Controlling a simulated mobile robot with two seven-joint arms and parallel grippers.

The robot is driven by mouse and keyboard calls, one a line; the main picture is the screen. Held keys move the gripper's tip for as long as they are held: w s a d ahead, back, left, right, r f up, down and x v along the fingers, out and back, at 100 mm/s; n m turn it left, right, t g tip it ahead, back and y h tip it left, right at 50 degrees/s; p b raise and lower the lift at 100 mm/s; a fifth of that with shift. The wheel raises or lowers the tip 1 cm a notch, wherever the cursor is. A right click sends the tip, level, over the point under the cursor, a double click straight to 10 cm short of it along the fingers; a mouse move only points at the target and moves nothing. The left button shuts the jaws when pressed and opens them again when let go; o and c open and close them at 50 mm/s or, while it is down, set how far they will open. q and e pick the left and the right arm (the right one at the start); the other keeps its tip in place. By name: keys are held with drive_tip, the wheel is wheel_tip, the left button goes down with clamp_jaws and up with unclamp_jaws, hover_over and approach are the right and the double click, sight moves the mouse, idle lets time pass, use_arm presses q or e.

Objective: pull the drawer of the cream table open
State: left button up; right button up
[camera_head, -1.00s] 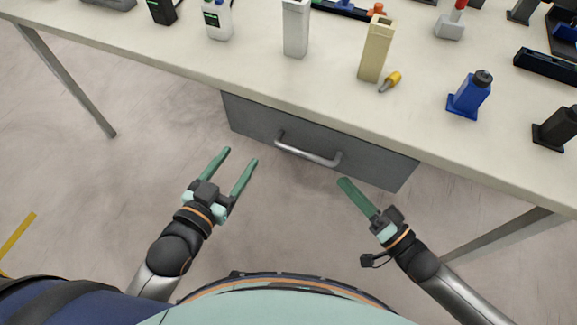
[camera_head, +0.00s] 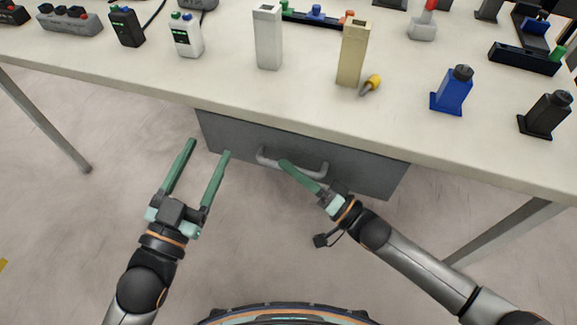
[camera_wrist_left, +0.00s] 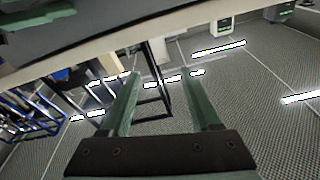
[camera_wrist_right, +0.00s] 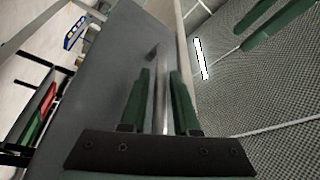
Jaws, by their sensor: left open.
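The grey drawer (camera_head: 225,133) hangs under the cream table (camera_head: 130,75) and looks shut. Its curved metal handle (camera_head: 262,158) is partly hidden behind my right gripper (camera_head: 287,166). In the right wrist view the handle (camera_wrist_right: 160,95) runs between the green fingers of my right gripper (camera_wrist_right: 160,85). The fingers are partly parted, with small gaps seen on both sides of the bar. My left gripper (camera_head: 209,147) is open and empty, left of the handle and in front of the drawer's left end. It also shows open in the left wrist view (camera_wrist_left: 167,85).
Table legs (camera_head: 55,130) stand at both sides. The floor before the drawer is clear.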

drive_tip(key=shift+w+a+r, duration=0.1)
drive_tip(key=shift+w+a, duration=0.2)
drive_tip(key=shift+a, duration=0.1)
clamp_jaws()
idle(1.3)
